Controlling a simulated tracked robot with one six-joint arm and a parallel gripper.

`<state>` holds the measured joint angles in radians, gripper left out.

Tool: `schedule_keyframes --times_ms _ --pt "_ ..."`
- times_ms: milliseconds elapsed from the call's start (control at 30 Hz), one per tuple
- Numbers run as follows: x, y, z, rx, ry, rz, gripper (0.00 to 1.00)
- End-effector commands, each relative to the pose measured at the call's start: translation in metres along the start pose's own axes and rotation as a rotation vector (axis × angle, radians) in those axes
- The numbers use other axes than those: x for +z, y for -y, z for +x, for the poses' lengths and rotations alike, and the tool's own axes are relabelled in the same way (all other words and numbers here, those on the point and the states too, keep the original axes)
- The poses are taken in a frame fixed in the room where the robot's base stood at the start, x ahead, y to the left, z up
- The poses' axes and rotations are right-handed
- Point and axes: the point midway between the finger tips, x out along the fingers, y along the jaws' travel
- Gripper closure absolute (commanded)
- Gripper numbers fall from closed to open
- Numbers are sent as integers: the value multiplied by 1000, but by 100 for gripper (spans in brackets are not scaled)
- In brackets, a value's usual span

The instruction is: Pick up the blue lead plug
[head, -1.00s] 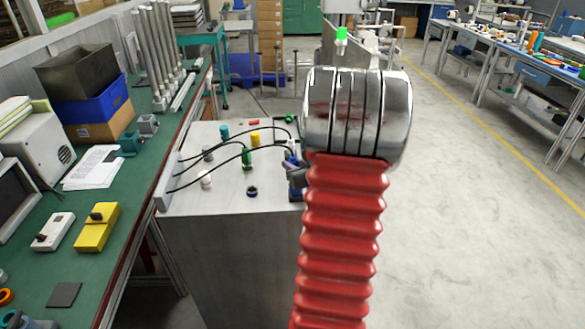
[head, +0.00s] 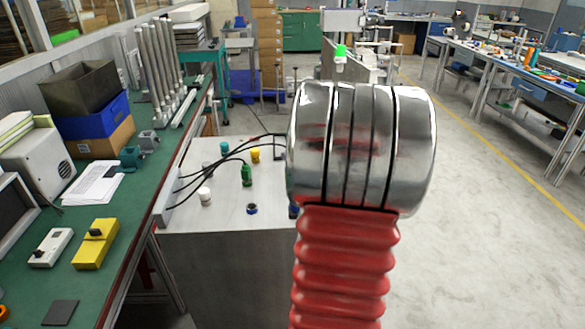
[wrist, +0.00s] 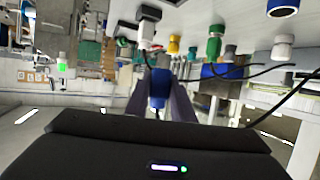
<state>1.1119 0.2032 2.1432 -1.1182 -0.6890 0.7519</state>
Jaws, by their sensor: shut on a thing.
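My gripper (wrist: 160,104) shows in the wrist view, its two dark fingers closed on either side of the blue lead plug (wrist: 159,88). The plug has a blue body and a pale end, and it stands between the fingers, apart from the panel top as seen there. The wrist view is upside down, so the plugs on the panel hang from the top. In the head view my arm's silver wrist and red bellows hide the gripper and the held plug.
The grey panel (head: 225,222) carries a green plug (head: 246,175), a yellow plug (head: 255,155), a white plug (head: 205,196) and an empty-looking blue socket (head: 252,209). Black leads (head: 215,160) arch over it. A green bench (head: 120,215) with boxes stands left; open floor lies right.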

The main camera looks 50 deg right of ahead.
Motion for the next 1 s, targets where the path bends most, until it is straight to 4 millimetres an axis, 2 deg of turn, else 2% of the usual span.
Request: schedule_keyframes --times_ms 100,733,867,1000 --pt "-5 0 -2 0 1 -1 100" --pt "-4 3 -2 -7 1 -2 100" --pt "-1 18 0 -43 2 -17 100" --pt "6 52 1 -126 3 -51 100"
